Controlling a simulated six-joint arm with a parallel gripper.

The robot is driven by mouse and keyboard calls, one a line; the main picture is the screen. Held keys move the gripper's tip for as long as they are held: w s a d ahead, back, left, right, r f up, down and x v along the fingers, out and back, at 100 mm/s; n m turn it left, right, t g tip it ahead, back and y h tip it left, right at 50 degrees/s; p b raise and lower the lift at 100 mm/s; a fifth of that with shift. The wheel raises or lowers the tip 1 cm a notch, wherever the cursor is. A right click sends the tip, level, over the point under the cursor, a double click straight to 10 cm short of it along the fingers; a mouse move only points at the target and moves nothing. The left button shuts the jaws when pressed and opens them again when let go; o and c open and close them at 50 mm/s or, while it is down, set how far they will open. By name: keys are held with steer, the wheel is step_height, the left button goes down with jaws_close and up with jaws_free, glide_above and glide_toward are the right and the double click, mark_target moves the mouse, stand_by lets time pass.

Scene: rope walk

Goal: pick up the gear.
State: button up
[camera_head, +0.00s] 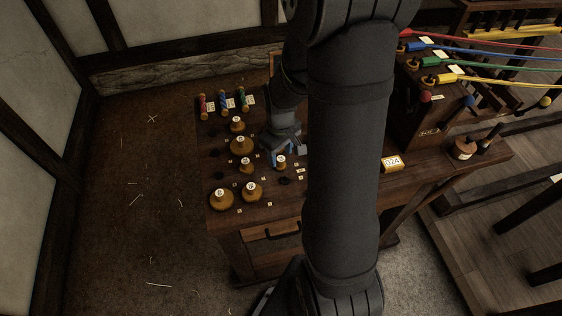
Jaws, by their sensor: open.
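Several round brass-coloured pieces with pale labelled tops, which look like gears, stand on the left part of the wooden bench. A wide one (241,146) is left of my gripper, with a smaller one (237,125) behind it and another (247,167) in front. Two wide ones, a left one (221,199) and a right one (252,192), are near the front edge. A small one (281,162) is right by my gripper (284,158), which points down, open. I cannot tell whether they touch. My arm hides the bench's middle.
Red, blue and green spools (224,101) stand at the bench's back left. A dark machine (424,112) with coloured ropes stands at the right. The floor at left (140,190) is clear but for scraps.

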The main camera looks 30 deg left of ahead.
steer(key=shift+d+f, duration=0.1)
steer(key=shift+f, duration=1.35)
steer(key=c, duration=0.9)
steer(key=shift+o, duration=0.2)
steer(key=shift+r, duration=0.15)
